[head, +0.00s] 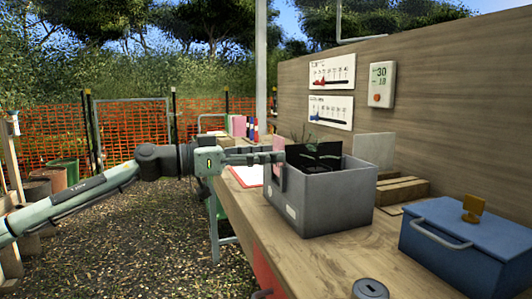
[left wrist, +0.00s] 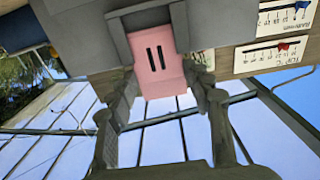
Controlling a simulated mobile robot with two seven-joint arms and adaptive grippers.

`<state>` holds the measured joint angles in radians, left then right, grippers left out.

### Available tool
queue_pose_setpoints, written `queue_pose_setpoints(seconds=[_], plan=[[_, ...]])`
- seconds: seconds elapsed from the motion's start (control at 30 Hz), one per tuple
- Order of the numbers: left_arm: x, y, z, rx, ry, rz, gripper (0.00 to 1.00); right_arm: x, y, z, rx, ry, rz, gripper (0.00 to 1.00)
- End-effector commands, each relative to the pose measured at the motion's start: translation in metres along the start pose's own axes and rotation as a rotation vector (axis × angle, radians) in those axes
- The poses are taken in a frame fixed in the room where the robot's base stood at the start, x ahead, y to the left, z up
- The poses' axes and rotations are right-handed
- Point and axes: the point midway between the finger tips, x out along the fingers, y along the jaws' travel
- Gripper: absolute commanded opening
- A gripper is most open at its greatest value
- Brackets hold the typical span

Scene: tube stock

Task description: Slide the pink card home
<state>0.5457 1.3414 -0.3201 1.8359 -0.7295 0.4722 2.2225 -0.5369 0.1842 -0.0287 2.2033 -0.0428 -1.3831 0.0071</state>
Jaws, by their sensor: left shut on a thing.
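The pink card (head: 278,143) stands upright at the left end wall of the grey box (head: 330,202) on the bench. My left gripper (head: 280,158) reaches in from the left and is shut on the card. Its fingers (left wrist: 163,84) lie at either side of the card's near part. How deep the card sits in the guides is hidden. My right gripper is not in view.
Dark plant pots with seedlings (head: 314,155) stand in the grey box. A blue lidded box (head: 470,240) stands at the right, and wooden blocks (head: 402,190) lie behind. A red-edged clipboard (head: 247,176) lies beyond my gripper. The bench front (head: 330,262) is mostly clear.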

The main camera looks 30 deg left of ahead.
Motion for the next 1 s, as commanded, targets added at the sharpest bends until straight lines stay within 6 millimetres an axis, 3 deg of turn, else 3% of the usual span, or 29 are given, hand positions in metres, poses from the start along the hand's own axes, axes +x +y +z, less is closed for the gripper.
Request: queue_pose_setpoints(seconds=[0.17,0.2,0.37,0.73,1.0], plan=[[0.0,0.0,0.0,0.0,0.0,0.0,0.39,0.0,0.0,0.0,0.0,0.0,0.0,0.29],[0.0,0.0,0.0,0.0,0.0,0.0,0.55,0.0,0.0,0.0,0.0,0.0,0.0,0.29],[0.0,0.0,0.0,0.0,0.0,0.0,0.74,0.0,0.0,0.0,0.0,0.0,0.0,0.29],[0.0,0.0,-0.003,0.0,0.0,0.0,0.74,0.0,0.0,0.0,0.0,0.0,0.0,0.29],[0.0,0.0,-0.038,0.007,0.005,0.0,0.74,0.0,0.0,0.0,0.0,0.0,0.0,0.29]])
